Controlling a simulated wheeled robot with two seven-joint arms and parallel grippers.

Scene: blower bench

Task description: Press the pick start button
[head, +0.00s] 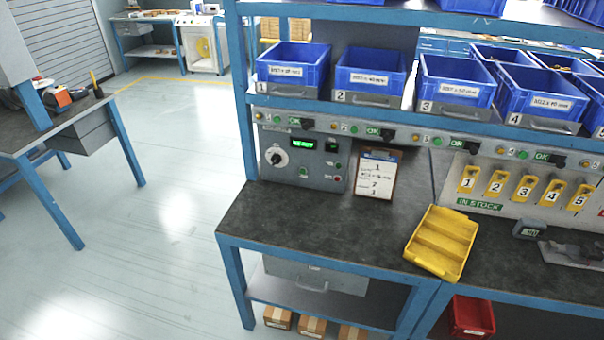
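A grey control panel (303,160) stands upright at the back of the bench, left of a clipboard. It carries a lit green display (302,143), a round dial (276,155) and several small buttons. A green button (303,172) sits low in the middle of the panel. A red button (337,178) sits at its lower right. The labels are too small to read, so I cannot tell which is the pick start button. Neither of my grippers is in view.
Numbered blue bins (292,68) fill the shelf above the panel. A clipboard (376,174) leans beside it. A yellow tray (441,243) lies at the bench's front edge. The dark bench top (300,222) before the panel is clear. Yellow numbered tags (496,183) hang at right.

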